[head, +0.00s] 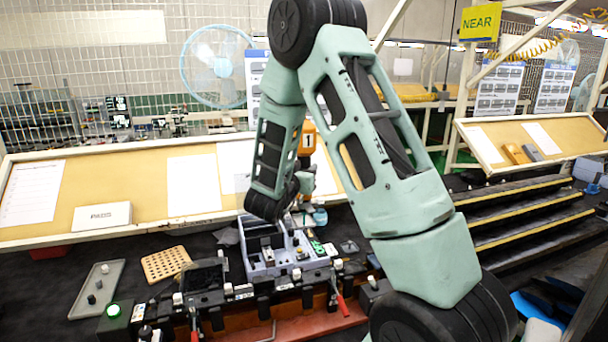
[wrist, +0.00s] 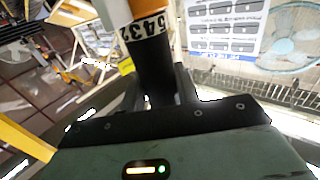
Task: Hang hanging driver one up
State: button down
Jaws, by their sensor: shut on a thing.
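In the wrist view the driver (wrist: 155,62) stands between the two fingers of my gripper (wrist: 160,88). It has a dark body, a white band with black digits, and an orange and white upper part. The gripper is shut on its dark body. In the head view an orange part with a "1" label (head: 307,139) shows behind my forearm and looks like the same driver. My fingers are hidden there behind my wrist. The driver's lower end cannot be made out, nor whether its top touches a hanger.
A grey fixture (head: 262,262) with small parts stands on the dark bench below my wrist. A grey tray (head: 97,290) and a perforated tan board (head: 165,264) lie to its left. A slanted board (head: 140,190) with papers runs behind. A blue fan (head: 218,65) stands farther back.

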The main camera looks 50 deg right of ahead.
aim_at(304, 148)
notch_tip(304, 148, up, 6)
jog(key=shift+f+p, duration=0.1)
jog(key=shift+p, duration=1.1)
grip_release()
jog(key=shift+f, duration=0.1)
jog(key=shift+a, duration=0.1)
jog(key=r+v, duration=0.2)
jog(key=v, duration=0.7)
jog(key=shift+s+a+p, duration=0.2)
jog(key=shift+a+p, duration=0.15)
jog(key=shift+p, duration=0.1)
dwell(1.0)
jog(key=shift+r, duration=0.1)
